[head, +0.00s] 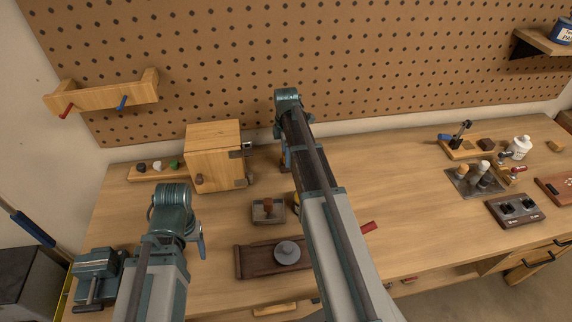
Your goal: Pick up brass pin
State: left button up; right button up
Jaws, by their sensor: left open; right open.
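I cannot make out the brass pin for certain. A small yellow thing (296,204) shows at the left edge of my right arm, mostly hidden by it. My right gripper (285,160) is open, seen only in part behind its own arm, just right of the wooden box (213,160). The box has dark metal fittings on its right side and a round brown knob. My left gripper (198,243) is open, mostly hidden by its wrist, in front of the box and left of the small tray. I see nothing held in either gripper.
A small grey tray (260,219) with a brown-handled piece and a dark wooden tray (246,273) with a grey disc lie between my arms. A vise (97,272) stands at the left front.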

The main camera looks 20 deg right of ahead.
pick_arm(q)
jog(key=shift+f, duration=0.45)
pick_arm(e)
jog(key=shift+f, duration=0.4)
pick_arm(q)
jog(key=shift+r, duration=0.15)
pick_arm(e)
jog(key=shift+r, duration=0.1)
grip_shut()
pick_arm(q)
jog(key=shift+r, duration=0.2)
pick_arm(e)
jog(key=shift+r, duration=0.2)
